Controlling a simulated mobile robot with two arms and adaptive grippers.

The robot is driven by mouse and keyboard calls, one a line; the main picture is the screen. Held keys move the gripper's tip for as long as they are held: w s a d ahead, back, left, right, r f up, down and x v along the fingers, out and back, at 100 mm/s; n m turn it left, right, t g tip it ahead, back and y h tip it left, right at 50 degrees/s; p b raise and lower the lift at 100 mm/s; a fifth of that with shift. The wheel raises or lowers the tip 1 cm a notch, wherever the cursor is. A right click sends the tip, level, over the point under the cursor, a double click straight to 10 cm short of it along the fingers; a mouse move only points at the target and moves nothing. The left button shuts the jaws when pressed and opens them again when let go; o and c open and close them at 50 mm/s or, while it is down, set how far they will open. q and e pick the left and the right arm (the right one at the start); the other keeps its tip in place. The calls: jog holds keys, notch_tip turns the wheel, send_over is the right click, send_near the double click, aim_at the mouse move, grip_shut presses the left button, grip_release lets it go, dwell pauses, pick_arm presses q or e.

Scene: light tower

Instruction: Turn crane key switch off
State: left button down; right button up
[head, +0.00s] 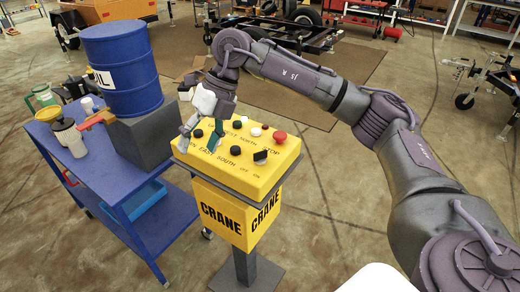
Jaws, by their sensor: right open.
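The yellow crane control box (226,178) stands on a grey post at the middle of the head view. Its sloped top carries several black knobs, a white button (256,132) and a red stop button (280,137). A black switch (260,157) sits near the front right of the top, by the OFF and ON labels; its exact setting is too small to tell. My right gripper (200,141) is open and empty, pointing down over the left part of the panel, left of the switch and apart from it. Its fingers partly hide the left knobs and lettering. My left gripper is not in view.
A blue cart (160,229) stands close on the left, with a blue oil drum (122,75), cans and jugs on it. A trailer frame and wheels are at the back. The concrete floor right of the box is clear, below my right arm.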

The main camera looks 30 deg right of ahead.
aim_at(260, 152)
jog(key=s+d+r+m+h, duration=0.1)
jog(key=d+r+m+h, duration=0.15)
jog(key=d, duration=0.45)
jog(key=s+d+r+m+h, duration=0.1)
jog(key=d+r+h, duration=0.2)
jog(key=d, duration=0.5)
jog(key=shift+n, duration=0.25)
jog(key=f, duration=0.4)
jog(key=f+p, duration=0.1)
jog(key=f, duration=0.4)
jog(key=f+p, duration=0.1)
jog(key=f, duration=0.3)
jog(key=shift+w+a+f, duration=0.1)
jog(key=shift+w+f, duration=0.15)
jog(key=shift+w, duration=0.05)
jog(key=c, duration=1.1)
